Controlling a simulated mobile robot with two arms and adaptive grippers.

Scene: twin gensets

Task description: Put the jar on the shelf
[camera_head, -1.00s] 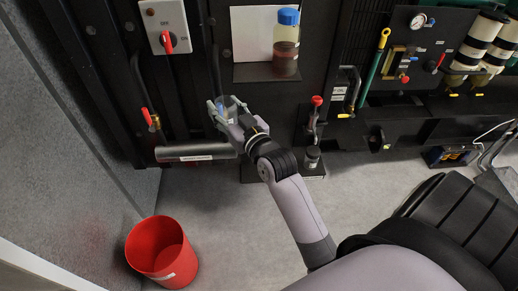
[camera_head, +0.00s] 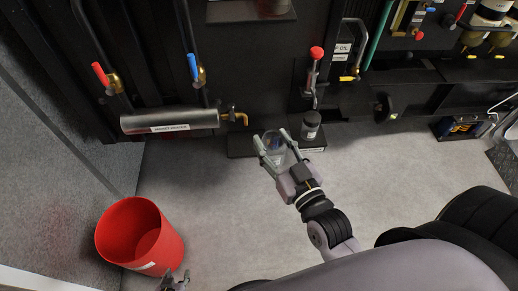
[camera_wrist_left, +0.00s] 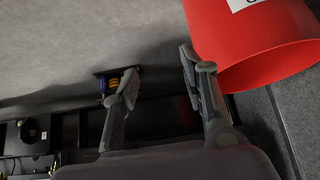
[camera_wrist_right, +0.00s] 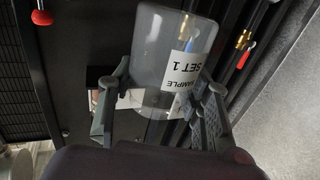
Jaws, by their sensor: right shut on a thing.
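A clear, empty-looking jar with a white "SAMPLE SET 1" label is held between the fingers of my right gripper (camera_head: 275,147). The jar (camera_wrist_right: 168,62) fills the middle of the right wrist view, with a finger on each side. In the head view the jar (camera_head: 273,141) appears in front of the low black shelf (camera_head: 240,147); I cannot tell if it touches it. A dark-lidded jar (camera_head: 311,126) stands on the shelf's right part. My left gripper (camera_head: 175,281) is at the bottom edge of the head view. In the left wrist view its fingers (camera_wrist_left: 160,85) are apart and empty.
A red bucket (camera_head: 140,235) stands on the floor at left. A grey cylinder (camera_head: 170,120) with a brass tap (camera_head: 236,117) is left of the shelf. A red-knobbed lever (camera_head: 316,60) rises behind the dark-lidded jar. The floor in front of the shelf is clear.

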